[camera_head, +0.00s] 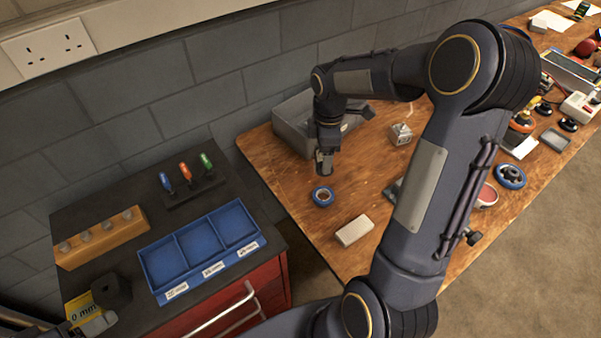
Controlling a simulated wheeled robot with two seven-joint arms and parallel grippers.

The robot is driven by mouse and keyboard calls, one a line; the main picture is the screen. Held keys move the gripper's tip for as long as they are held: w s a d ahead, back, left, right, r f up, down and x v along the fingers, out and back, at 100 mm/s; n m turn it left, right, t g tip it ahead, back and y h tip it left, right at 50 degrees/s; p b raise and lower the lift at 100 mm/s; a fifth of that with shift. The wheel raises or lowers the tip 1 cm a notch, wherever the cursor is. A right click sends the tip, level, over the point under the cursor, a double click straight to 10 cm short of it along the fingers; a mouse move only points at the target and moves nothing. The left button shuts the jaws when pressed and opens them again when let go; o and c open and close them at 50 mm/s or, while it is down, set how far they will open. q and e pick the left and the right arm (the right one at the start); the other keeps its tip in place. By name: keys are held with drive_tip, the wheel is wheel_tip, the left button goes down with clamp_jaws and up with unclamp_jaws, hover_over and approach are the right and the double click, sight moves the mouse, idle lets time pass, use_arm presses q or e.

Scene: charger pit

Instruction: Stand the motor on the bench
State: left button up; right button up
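My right arm reaches across the wooden bench (275,152), and its gripper (324,170) points down above the bench, in front of a grey bin (290,128). Its fingers are small and dark here, so I cannot tell whether they hold anything. I cannot single out the motor for certain. A small silver metal block (401,134) sits on the bench to the right of the gripper. My arm hides part of the bench.
A blue tape roll (322,196) and a pale box (355,230) lie in front of the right gripper. On the left, a dark-topped cabinet carries a blue three-compartment tray (184,287), an orange block (130,215) and screwdrivers (185,171). Clutter fills the bench's far right.

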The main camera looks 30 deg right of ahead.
drive_tip(key=s+d+r+n, duration=0.2)
drive_tip(key=d+n, duration=0.3)
drive_tip(key=shift+n, duration=0.6)
drive_tip(key=w+a+f, duration=0.2)
drive_tip(key=w+f, duration=0.1)
drive_tip(key=w+a+f+p, duration=0.1)
drive_tip(key=w+a+f, duration=0.1)
drive_tip(key=w+f, duration=0.1)
drive_tip(key=w+a+f, duration=0.2)
drive_tip(key=w+f, duration=0.1)
drive_tip(key=w, duration=0.2)
drive_tip(key=shift+a+f+p, duration=0.2)
drive_tip(key=shift+f+p, duration=0.2)
drive_tip(key=f, duration=0.3)
drive_tip(key=shift+w+f, duration=0.2)
drive_tip(key=shift+f, duration=0.15)
drive_tip(key=o, duration=1.2)
